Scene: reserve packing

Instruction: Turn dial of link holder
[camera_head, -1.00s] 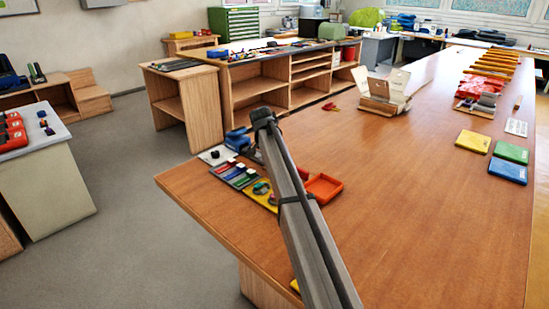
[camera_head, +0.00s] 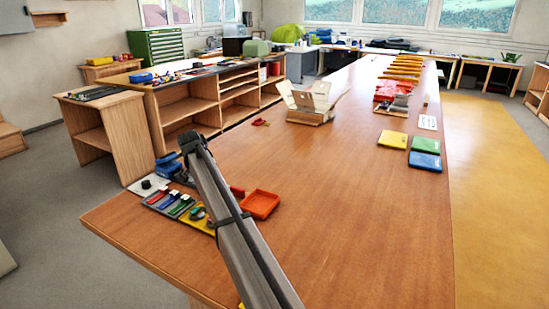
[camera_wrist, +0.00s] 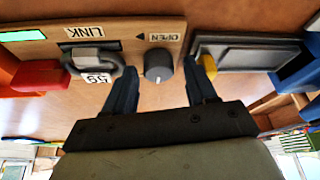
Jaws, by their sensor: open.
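In the wrist view the link holder (camera_wrist: 122,32) is a tan panel with upside-down "LINK" and "OPEN" labels. Its dial (camera_wrist: 158,66) is a round dark grey knob with a small light mark, beside the "OPEN" label and arrow. A grey link (camera_wrist: 92,60) with a white tag sits left of the dial. My gripper (camera_wrist: 161,72) is open, with one dark finger on each side of the dial. Gaps show between the fingers and the dial; contact is not visible. In the head view my arm crosses the table's near part; I cannot make out the dial there.
A dark framed panel (camera_wrist: 245,52) lies right of the dial, with red and blue parts at the sides. A green light (camera_wrist: 22,36) shows at the left. In the head view an orange tray (camera_head: 260,204) and colored items (camera_head: 172,203) flank my arm.

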